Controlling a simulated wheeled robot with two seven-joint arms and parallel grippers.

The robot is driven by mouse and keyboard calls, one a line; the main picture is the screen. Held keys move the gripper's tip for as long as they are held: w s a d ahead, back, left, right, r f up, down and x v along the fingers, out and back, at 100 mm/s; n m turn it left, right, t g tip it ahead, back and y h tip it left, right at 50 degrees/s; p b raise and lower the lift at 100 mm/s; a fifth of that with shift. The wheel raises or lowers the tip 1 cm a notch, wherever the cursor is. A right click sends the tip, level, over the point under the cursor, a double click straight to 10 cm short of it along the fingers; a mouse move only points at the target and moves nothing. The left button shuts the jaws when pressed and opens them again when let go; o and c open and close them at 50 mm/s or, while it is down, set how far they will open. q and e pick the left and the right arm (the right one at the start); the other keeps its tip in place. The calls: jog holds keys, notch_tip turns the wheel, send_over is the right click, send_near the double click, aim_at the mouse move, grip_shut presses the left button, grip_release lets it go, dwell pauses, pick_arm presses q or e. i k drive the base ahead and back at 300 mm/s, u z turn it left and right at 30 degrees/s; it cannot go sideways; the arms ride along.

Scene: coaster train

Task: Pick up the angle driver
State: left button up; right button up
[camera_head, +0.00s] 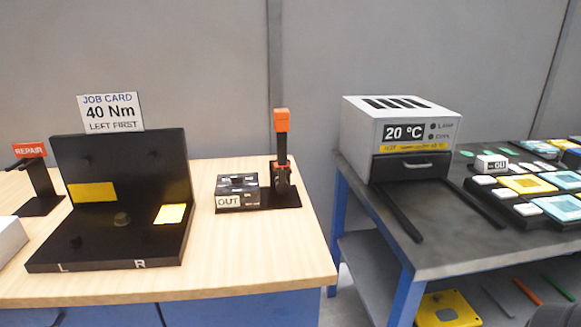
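What looks like the angle driver (282,135) is an upright tool with an orange top and a dark body, at the right rear of the wooden bench. Its lower end is at a small black stand (284,197) with orange clips. I cannot tell exactly how it is held there.
A black L-shaped fixture (110,250) stands under a 40 Nm job card (111,111). A REPAIR stand (38,190) is far left. A grey oven (400,135) reading 20 °C is on the right table.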

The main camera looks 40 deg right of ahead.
aim_at(281, 116)
jog(key=u, duration=0.05)
jog(key=k, duration=1)
jog(key=z, duration=0.85)
jog(key=i, duration=0.7)
jog(key=u, duration=0.05)
